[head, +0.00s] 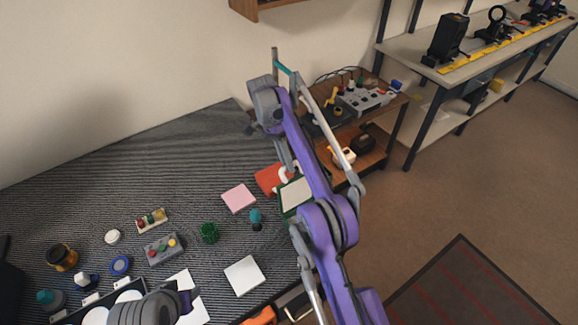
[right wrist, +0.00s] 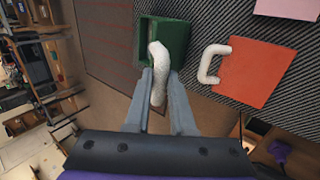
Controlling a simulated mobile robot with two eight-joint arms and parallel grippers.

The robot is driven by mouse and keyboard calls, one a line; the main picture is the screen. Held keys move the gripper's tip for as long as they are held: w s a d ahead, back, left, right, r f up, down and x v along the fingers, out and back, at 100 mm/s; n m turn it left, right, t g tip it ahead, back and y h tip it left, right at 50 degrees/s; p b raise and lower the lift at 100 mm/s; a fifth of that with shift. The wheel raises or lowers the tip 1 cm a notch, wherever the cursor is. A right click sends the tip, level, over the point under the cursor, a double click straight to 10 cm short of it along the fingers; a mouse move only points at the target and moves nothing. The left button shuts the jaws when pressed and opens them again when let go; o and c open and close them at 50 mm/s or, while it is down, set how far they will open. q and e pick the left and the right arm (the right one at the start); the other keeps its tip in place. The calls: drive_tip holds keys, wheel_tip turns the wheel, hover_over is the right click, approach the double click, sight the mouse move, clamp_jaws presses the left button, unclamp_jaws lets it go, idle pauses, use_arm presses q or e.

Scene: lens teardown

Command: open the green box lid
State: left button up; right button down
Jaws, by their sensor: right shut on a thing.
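The green box (right wrist: 172,42) is at the top of the right wrist view, at the edge of the dark ribbed mat. A white curved handle (right wrist: 158,62) stands out from it toward me. My right gripper (right wrist: 159,100) is shut on this handle, with one finger on each side. In the head view the green box (head: 297,194) shows a pale panel inside a green rim, partly hidden behind my right arm. I cannot tell how far its lid is open. My left gripper (head: 187,300) is low in the head view, its fingers unclear.
An orange-red square (right wrist: 258,72) with its own white handle lies right beside the green box. A pink square (head: 238,198), a green round thing (head: 209,232), a teal knob (head: 256,217) and a white square (head: 244,275) are on the mat. The wall bounds the back.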

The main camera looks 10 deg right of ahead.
drive_tip(key=shift+s+d+f, duration=0.1)
idle(0.6)
drive_tip(key=c, duration=0.8)
unclamp_jaws()
drive_tip(key=shift+o, duration=0.2)
